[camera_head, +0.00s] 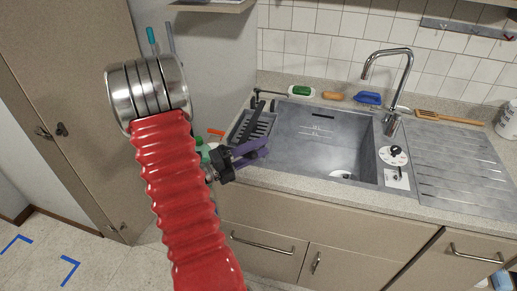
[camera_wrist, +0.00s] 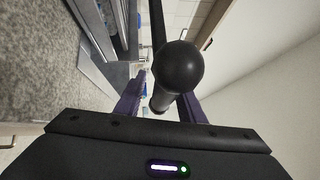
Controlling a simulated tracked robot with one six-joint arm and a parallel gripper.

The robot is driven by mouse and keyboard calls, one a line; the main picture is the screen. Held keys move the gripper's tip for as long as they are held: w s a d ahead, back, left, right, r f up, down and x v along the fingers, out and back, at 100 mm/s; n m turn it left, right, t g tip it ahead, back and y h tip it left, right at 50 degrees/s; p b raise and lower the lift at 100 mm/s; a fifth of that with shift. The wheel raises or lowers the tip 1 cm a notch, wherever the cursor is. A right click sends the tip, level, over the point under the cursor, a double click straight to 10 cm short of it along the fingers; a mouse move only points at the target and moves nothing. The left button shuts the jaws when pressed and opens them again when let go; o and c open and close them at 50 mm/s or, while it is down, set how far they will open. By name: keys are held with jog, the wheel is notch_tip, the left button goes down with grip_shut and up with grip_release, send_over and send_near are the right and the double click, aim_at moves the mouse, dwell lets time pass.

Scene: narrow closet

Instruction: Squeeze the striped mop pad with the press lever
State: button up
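A dark slotted press tray (camera_head: 264,124) sits at the left end of the sink. A black lever bar (camera_head: 251,130) slants over it towards my gripper. My gripper (camera_head: 254,151), with purple fingers, is at the counter's left front edge, by the lever's near end. In the wrist view, a black ball knob (camera_wrist: 182,68) and a black grip stand between the spread fingers (camera_wrist: 160,100), with the lever bar (camera_wrist: 158,25) running away beyond. The fingers look apart, and I see no clear contact with the knob. I cannot make out the striped mop pad; it may be hidden.
The empty grey sink basin (camera_head: 312,139) is right of the press, with a chrome tap (camera_head: 402,80) and ribbed drainboard (camera_head: 450,163) further right. A green sponge, an orange-brown brush and a blue item line the back ledge. A beige cabinet door (camera_head: 60,80) stands left.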

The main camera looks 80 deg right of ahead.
jog(key=shift+c, duration=0.2)
grip_shut()
dwell(0.5)
